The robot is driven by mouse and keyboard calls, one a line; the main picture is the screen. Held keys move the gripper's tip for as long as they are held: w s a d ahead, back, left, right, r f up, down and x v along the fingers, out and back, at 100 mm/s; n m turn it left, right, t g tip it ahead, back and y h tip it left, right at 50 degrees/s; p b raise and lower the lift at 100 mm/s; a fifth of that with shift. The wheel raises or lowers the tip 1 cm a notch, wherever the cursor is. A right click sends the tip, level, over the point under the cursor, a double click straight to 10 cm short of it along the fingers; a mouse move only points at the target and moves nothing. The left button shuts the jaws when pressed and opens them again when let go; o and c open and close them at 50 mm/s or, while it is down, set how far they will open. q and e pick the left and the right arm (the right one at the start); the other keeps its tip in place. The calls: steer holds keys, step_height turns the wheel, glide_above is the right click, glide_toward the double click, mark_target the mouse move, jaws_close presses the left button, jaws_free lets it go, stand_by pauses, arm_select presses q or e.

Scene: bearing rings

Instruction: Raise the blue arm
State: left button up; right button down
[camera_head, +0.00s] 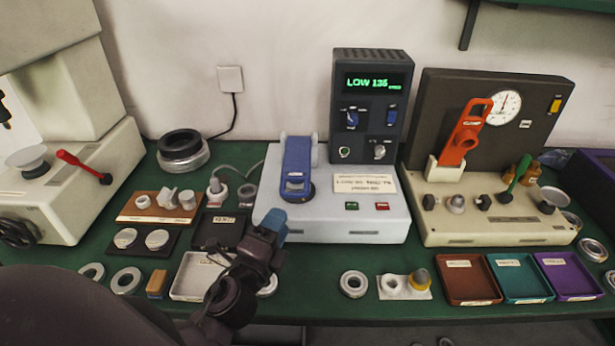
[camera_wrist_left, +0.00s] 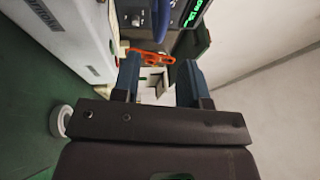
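The blue arm (camera_head: 296,163) lies lowered along the top of a white box-shaped instrument (camera_head: 340,222) in the head view, its handle with an oval cutout toward the front. My left gripper (camera_head: 270,222) is in front of the instrument's front left corner, just short of and below the handle, apart from it. In the left wrist view its two fingers (camera_wrist_left: 160,75) are spread with nothing held between them. My right gripper is in neither view.
A dark display unit (camera_head: 368,110) reading LOW 135 stands behind the instrument. To the right is a beige device with a raised orange arm (camera_head: 466,132). Parts trays, including a white tray (camera_head: 190,275), and several metal rings (camera_head: 353,284) crowd the green bench.

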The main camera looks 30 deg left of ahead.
mark_target(294, 197)
arm_select(q)
steer(key=p+x, duration=0.2)
steer(key=x, duration=0.6)
steer(key=shift+w+r, duration=0.1)
steer(key=shift+w, duration=0.25)
steer(key=shift+x, duration=0.8)
steer(key=shift+a, duration=0.1)
jaws_close()
